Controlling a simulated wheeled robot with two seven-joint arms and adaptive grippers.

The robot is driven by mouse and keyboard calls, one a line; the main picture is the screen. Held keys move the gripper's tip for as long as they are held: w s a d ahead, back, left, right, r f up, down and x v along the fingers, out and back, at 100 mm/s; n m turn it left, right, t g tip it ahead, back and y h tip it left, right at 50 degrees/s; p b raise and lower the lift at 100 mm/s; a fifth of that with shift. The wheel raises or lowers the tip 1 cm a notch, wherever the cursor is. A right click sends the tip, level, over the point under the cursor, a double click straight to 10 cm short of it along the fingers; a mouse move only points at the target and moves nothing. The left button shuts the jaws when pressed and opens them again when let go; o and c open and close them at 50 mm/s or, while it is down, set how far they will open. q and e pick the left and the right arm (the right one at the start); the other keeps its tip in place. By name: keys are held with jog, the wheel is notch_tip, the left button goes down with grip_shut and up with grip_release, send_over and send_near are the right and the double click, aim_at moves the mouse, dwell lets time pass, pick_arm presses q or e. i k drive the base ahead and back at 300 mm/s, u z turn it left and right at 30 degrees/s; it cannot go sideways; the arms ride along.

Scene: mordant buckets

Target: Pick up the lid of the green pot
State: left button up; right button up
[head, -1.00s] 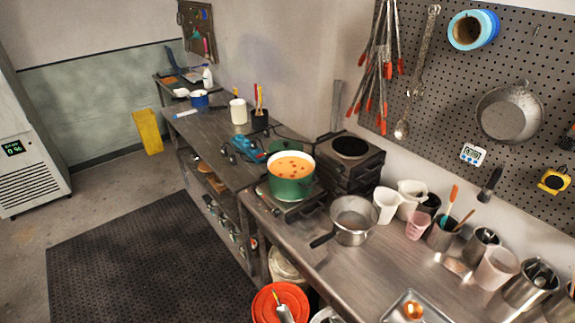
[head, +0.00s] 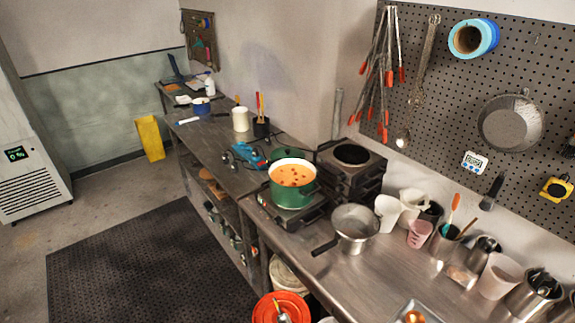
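The green pot (head: 292,194) stands on a hot plate on the steel bench, open at the top. Orange soup (head: 293,175) with darker round pieces fills it. A green rounded piece (head: 286,152) shows just behind the pot's far rim; it may be the lid, but the pot hides its lower part and I cannot tell how it rests. Neither of my grippers is in view.
A stacked black burner (head: 351,156) stands right of the pot, and a steel saucepan (head: 355,223) stands in front of it. A blue tool (head: 250,156) lies to the left. White jugs (head: 388,212) and several containers line the wall. An orange-red bucket (head: 281,308) is below the bench.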

aim_at(282, 152)
jog(key=k, duration=1)
jog(key=u, duration=1)
jog(key=i, duration=0.25)
jog(key=u, duration=0.75)
jog(key=i, duration=3.25)
jog(key=z, duration=1.55)
jog(key=i, duration=0.85)
jog(key=z, duration=0.85)
